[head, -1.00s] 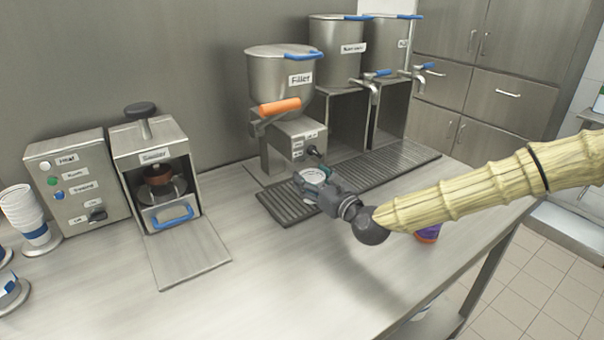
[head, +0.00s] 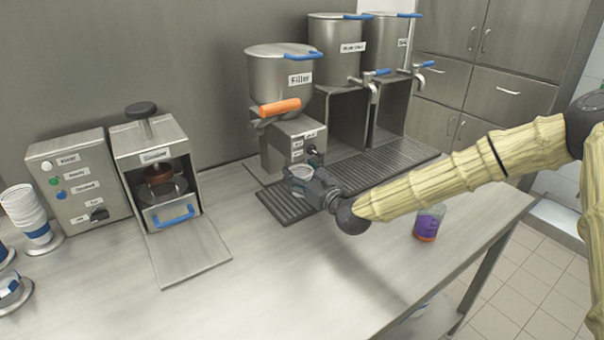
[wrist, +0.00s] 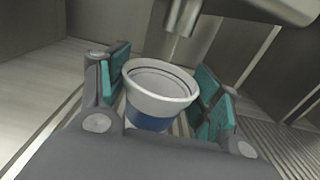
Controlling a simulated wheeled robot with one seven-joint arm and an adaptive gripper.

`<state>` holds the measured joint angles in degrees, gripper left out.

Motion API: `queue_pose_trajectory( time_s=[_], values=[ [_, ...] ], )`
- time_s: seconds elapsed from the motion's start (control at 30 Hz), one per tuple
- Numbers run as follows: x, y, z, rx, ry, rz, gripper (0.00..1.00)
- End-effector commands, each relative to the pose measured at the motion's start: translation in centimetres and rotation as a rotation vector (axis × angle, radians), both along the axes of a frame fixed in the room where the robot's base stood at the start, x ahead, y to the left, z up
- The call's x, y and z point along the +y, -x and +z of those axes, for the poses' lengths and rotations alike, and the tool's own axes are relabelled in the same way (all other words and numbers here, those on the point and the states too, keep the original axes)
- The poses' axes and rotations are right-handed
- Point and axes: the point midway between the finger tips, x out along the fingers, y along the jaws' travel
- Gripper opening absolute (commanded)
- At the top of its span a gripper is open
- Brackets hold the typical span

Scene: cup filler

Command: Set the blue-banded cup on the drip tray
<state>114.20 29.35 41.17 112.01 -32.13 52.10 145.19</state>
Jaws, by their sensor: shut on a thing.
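The blue-banded cup (wrist: 150,105) is upright between the teal finger pads of my gripper (wrist: 168,108) in the wrist view. Its white rim and blue band show, and its inside looks empty. In the head view the cup (head: 301,172) is mostly hidden by my gripper (head: 302,183), which is shut on it beneath the filler's nozzle area. The dark ribbed drip tray (head: 290,208) lies under and around them. I cannot tell whether the cup's base touches the tray.
The filler (head: 281,85) with its orange handle stands just behind the cup. A metal spout (wrist: 182,18) hangs close above it. A sealer (head: 160,175), control box (head: 80,182) and cup stack (head: 28,212) are at left.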

Motion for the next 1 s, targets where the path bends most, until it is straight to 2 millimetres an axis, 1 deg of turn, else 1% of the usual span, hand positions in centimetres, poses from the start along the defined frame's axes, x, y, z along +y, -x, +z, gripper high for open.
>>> queue_pose_trajectory(
  time_s=[0.2, 0.23, 0.3, 0.33, 0.67, 0.8, 0.83, 1.0],
  values=[
    [0.0, 0.0, -0.5, 0.001, -0.001, -0.001, 0.41],
    [0.0, 0.0, -0.3, 0.000, 0.000, 0.000, 0.70],
    [0.0, 0.0, -0.3, 0.000, 0.000, 0.000, 0.83],
    [-0.1, 0.0, -0.3, 0.000, 0.000, -0.001, 0.86],
    [0.0, 0.0, -0.2, 0.000, 0.000, 0.000, 0.86],
    [0.0, 0.0, 0.3, -0.001, 0.001, 0.000, 0.86],
    [-0.2, 0.3, 0.0, 0.001, -0.001, -0.001, 0.86],
    [-1.4, 2.0, -0.1, 0.001, -0.002, -0.001, 0.86]
  ],
)
